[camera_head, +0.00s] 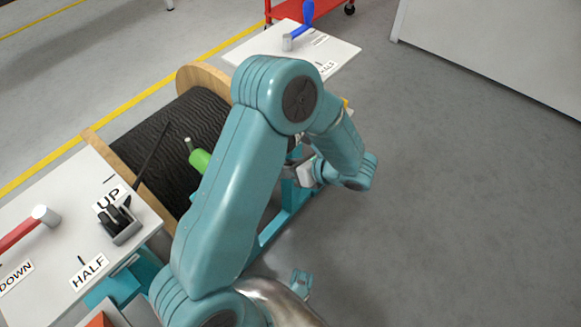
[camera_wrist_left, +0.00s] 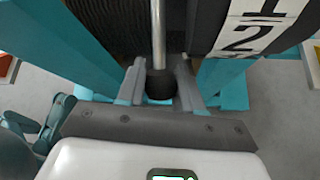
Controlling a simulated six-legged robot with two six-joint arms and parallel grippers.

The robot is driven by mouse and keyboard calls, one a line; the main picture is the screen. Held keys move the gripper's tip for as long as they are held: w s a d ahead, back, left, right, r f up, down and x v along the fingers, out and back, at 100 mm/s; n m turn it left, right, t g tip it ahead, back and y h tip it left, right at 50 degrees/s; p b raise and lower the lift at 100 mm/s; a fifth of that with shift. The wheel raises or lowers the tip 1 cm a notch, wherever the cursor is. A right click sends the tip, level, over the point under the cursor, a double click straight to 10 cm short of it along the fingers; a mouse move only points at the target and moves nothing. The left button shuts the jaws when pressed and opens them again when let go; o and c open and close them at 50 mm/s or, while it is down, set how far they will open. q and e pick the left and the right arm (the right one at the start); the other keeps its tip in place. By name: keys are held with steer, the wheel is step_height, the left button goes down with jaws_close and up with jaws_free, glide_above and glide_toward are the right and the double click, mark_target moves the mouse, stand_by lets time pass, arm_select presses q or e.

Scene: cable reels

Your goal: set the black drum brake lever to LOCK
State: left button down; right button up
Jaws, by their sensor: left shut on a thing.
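In the left wrist view, a silver rod (camera_wrist_left: 158,35) ends in a round black knob (camera_wrist_left: 160,84). My left gripper (camera_wrist_left: 160,94) is shut on this knob, with one finger on each side of it. In the head view, the drum wound with black cable (camera_head: 143,133) sits between wooden flanges. My left arm crosses in front of its right part, hiding the held knob and my left fingertips. I cannot read a LOCK mark in either view.
A white panel (camera_head: 60,185) at left carries a red lever (camera_head: 18,236), UP, HALF and DOWN labels, and a dark bracket (camera_head: 122,222). A green handle (camera_head: 199,160) stands beside my arm. A blue lever (camera_head: 307,14) stands on the far panel (camera_head: 338,50). Floor at right is clear.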

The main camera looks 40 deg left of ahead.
arm_select(q)
steer(key=shift+a+f, duration=0.2)
steer(key=shift+f, duration=0.1)
steer(key=c, duration=0.8)
jaws_free()
steer(key=shift+o, duration=0.2)
steer(key=shift+d+r, duration=0.25)
steer(key=p+v, duration=0.5)
steer(key=v, duration=1)
steer(key=shift+d+p, duration=0.3)
steer(key=shift+w+r, duration=0.1)
steer(key=shift+w, duration=0.05)
